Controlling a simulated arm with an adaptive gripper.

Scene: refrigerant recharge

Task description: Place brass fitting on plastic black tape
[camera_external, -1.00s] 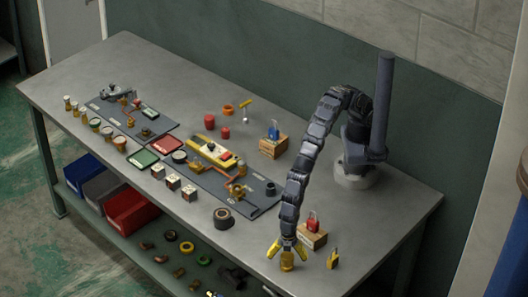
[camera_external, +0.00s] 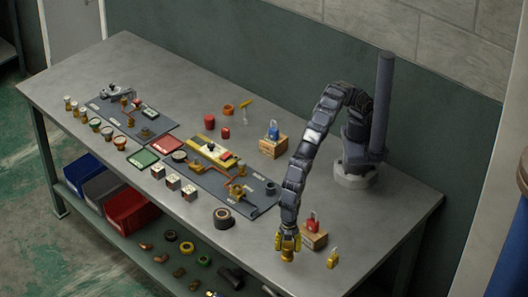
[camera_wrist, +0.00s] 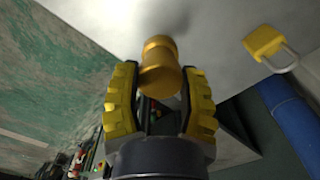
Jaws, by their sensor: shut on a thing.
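The brass fitting (camera_external: 287,256) stands near the front edge of the table, below my gripper (camera_external: 287,242). In the wrist view the golden fitting (camera_wrist: 160,66) is between the yellow fingertips of my gripper (camera_wrist: 160,88), which are shut on it. In the external view its lower end shows under the fingers, at or very close to the table top. The plastic black tape (camera_external: 223,223) is a dark roll lying flat on the table to the left of my gripper, beside the dark mat.
A wooden block with a red padlock (camera_external: 313,221) stands just right of my gripper. A yellow padlock (camera_external: 333,258) is further right. A dark mat (camera_external: 258,208) with brass piping lies left. The table between the tape and my gripper is clear.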

